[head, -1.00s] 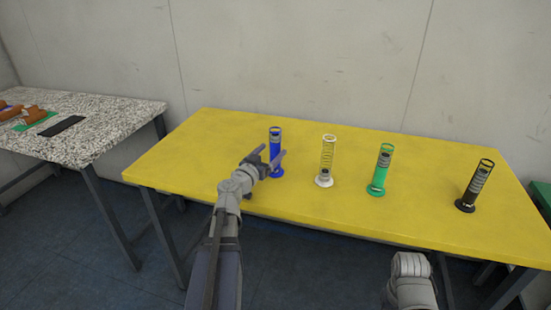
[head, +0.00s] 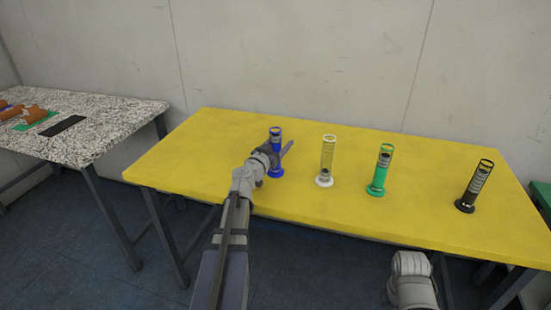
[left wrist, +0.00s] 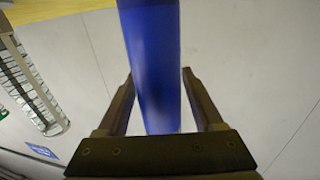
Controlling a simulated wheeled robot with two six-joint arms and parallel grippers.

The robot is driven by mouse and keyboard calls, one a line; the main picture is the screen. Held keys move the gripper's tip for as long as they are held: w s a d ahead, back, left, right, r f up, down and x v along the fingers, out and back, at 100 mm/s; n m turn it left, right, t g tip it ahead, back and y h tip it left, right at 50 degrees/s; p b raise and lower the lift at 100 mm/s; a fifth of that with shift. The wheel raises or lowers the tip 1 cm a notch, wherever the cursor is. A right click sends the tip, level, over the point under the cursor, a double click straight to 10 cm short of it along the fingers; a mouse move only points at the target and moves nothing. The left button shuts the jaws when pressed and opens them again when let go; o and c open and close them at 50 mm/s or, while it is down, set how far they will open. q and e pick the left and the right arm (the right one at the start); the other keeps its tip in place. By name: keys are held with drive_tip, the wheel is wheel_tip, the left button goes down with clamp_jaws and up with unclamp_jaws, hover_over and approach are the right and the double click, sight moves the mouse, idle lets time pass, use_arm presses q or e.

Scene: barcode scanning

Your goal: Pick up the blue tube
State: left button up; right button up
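The blue tube (head: 275,133) stands upright on the yellow table (head: 215,135), leftmost of the tubes. My left gripper (head: 277,150) is at the tube's middle height and partly hides it. In the left wrist view, the blue tube (left wrist: 153,65) runs between the two fingers of the left gripper (left wrist: 158,85). The fingers are apart, one on each side, with a narrow gap showing on the right. I see no clear grip on the tube. My right arm is at the bottom right of the head view; its gripper is not visible.
A white tube (head: 327,160), a green tube (head: 380,170) and a black tube (head: 474,186) stand in a row to the right. A speckled table (head: 110,125) at the left holds orange-brown items. The yellow table's left part is clear.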

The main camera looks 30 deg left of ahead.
use_arm(q)
clamp_jaws()
idle(0.3)
drive_tip(key=shift+r, duration=0.1)
idle(0.4)
wheel_tip(320, 180, up, 10)
drive_tip(key=p, duration=1)
